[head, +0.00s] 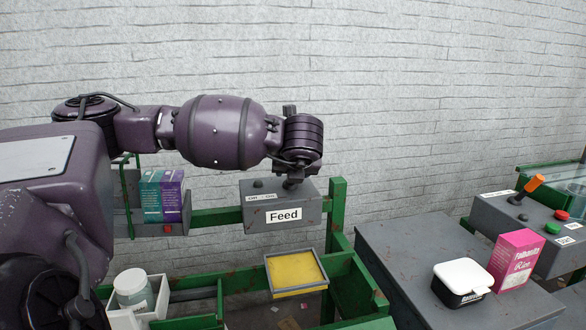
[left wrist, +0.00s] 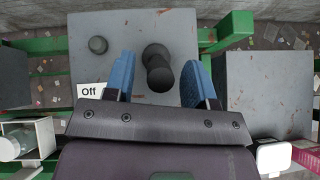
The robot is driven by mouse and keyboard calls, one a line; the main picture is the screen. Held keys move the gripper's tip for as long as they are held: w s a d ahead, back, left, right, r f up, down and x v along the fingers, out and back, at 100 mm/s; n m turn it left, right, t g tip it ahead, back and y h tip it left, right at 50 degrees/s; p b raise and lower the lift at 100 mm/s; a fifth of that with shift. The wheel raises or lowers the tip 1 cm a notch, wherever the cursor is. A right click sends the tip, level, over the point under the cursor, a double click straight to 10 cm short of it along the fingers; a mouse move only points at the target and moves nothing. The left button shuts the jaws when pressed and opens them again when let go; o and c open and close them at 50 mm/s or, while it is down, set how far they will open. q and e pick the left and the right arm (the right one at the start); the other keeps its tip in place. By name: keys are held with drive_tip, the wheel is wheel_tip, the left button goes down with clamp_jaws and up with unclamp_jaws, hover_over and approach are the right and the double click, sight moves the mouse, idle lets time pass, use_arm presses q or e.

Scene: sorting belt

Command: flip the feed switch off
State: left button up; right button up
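The grey feed box (head: 281,209) carries a "Feed" label on its front and an "Off - On" label on top. In the left wrist view the box top (left wrist: 120,30) shows a black switch lever (left wrist: 158,68) and the word "Off" at lower left; "On" is hidden. My left gripper (left wrist: 157,88) is open, with one blue finger on each side of the lever and a gap to both. In the head view my left gripper (head: 293,182) is low over the box and hides most of the lever. I cannot tell which way the lever is set. My right gripper is out of view.
A small dark knob (head: 258,183) sits on the box, left of my gripper. Teal and purple cartons (head: 151,196) stand to the left. A yellow-bottomed tray (head: 295,273) is below. On the right are a pink carton (head: 514,260), a white-lidded tub (head: 462,283) and an orange-handled lever (head: 533,184).

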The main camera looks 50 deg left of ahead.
use_arm(q)
drive_tip(key=p+v, duration=0.1)
drive_tip(key=v, duration=0.9)
drive_tip(key=shift+s+d+r, duration=0.25)
idle(0.4)
drive_tip(key=shift+d, duration=0.1)
